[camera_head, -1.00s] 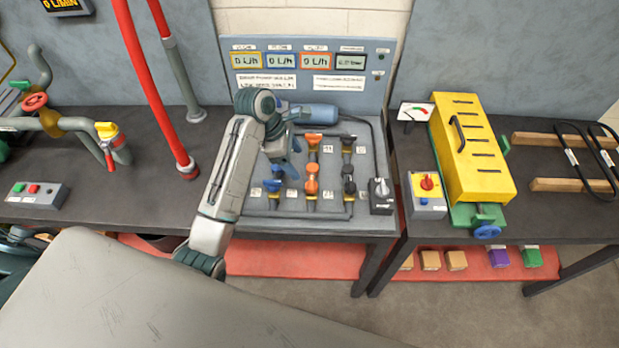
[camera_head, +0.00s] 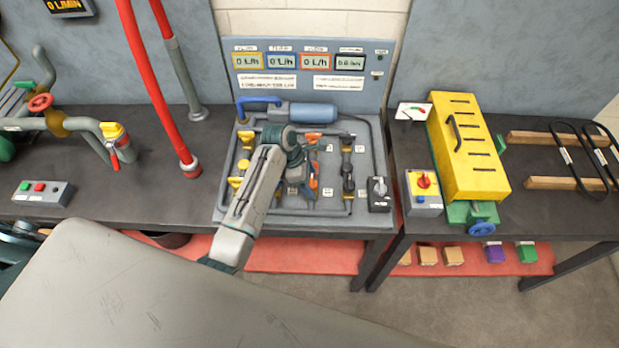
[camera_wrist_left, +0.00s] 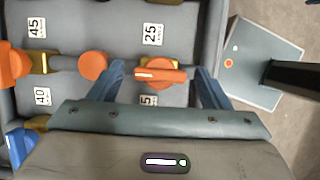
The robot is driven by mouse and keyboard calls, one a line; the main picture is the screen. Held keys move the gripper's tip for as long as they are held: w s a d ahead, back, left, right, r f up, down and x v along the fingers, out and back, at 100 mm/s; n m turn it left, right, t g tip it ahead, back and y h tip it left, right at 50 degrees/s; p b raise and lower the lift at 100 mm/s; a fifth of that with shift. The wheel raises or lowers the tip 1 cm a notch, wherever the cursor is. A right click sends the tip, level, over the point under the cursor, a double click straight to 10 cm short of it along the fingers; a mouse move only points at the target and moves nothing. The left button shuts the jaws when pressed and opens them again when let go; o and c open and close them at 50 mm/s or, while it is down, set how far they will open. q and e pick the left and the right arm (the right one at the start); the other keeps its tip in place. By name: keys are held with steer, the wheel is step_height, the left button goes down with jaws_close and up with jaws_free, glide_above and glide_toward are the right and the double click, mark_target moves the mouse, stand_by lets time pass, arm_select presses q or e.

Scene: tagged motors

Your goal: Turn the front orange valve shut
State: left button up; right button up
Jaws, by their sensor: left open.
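The front orange valve (camera_wrist_left: 160,74) shows in the left wrist view, with its bar handle lying roughly along its pipe. My left gripper (camera_wrist_left: 160,86) is open around it, one finger past each end of the handle, with visible gaps. In the head view my left gripper (camera_head: 302,188) is low over the front of the valve panel (camera_head: 335,222), and only a bit of orange shows beside it. The back orange valve (camera_wrist_left: 12,63) has its handle across the pipe. A round orange knob (camera_wrist_left: 93,65) sits between the two. My right gripper is not in view.
A blue valve (camera_wrist_left: 20,146) lies close by at the lower left of the wrist view. Yellow valves (camera_head: 238,184) stand left of my arm, black ones (camera_head: 348,168) to its right. A grey switch box (camera_head: 379,195) is at the panel's right front. A blue cylinder (camera_head: 313,114) lies behind.

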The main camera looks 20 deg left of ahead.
arm_select(q)
steer(key=c, duration=0.9)
steer(key=shift+c, duration=0.4)
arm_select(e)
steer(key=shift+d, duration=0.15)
